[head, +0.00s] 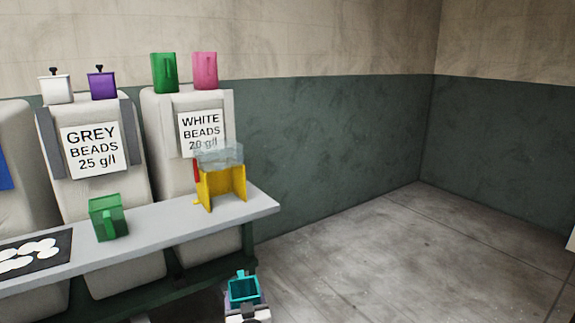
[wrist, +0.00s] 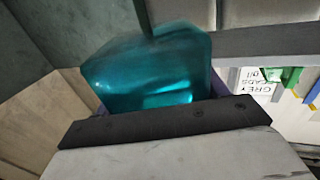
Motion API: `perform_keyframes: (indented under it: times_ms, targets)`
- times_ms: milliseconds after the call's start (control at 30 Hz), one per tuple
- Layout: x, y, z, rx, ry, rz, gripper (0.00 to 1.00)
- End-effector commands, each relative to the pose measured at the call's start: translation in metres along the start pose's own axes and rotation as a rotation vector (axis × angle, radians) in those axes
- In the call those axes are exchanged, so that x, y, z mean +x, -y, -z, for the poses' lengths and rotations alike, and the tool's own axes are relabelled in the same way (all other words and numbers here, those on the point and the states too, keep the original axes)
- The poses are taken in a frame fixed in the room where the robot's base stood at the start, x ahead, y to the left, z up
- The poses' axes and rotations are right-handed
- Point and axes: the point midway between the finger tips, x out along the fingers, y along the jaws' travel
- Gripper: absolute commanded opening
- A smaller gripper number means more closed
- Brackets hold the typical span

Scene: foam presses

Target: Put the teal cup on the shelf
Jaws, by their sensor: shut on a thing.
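The teal cup (head: 244,289) is at the bottom of the head view, below and in front of the shelf's right end. My gripper (head: 247,308) is shut on it and holds it clear of the shelf. In the wrist view the teal cup (wrist: 150,70) fills the upper middle, above a dark bar of my gripper (wrist: 165,122). The fingertips are mostly hidden there. The long grey shelf (head: 160,232) runs in front of the bead bags, from the left edge to about the middle of the picture.
On the shelf stand a green cup (head: 108,218) and a yellow stand (head: 222,188) with a clear container (head: 218,157) on top. A dark mat (head: 60,247) with white discs lies left. Several containers stand above the bags. The floor (head: 370,255) to the right is clear.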

Motion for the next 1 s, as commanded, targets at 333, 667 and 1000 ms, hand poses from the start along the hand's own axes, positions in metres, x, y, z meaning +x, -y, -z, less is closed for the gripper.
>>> perform_keyframes:
  times_ms: [333, 667, 1000]
  targets:
    - [-0.108, -0.059, -0.158, -0.001, 0.008, -0.189, 0.45]
    - [-0.166, -0.078, -0.205, 0.001, -0.002, -0.264, 0.45]
    - [-0.167, -0.079, -0.206, 0.001, -0.004, -0.268, 0.45]
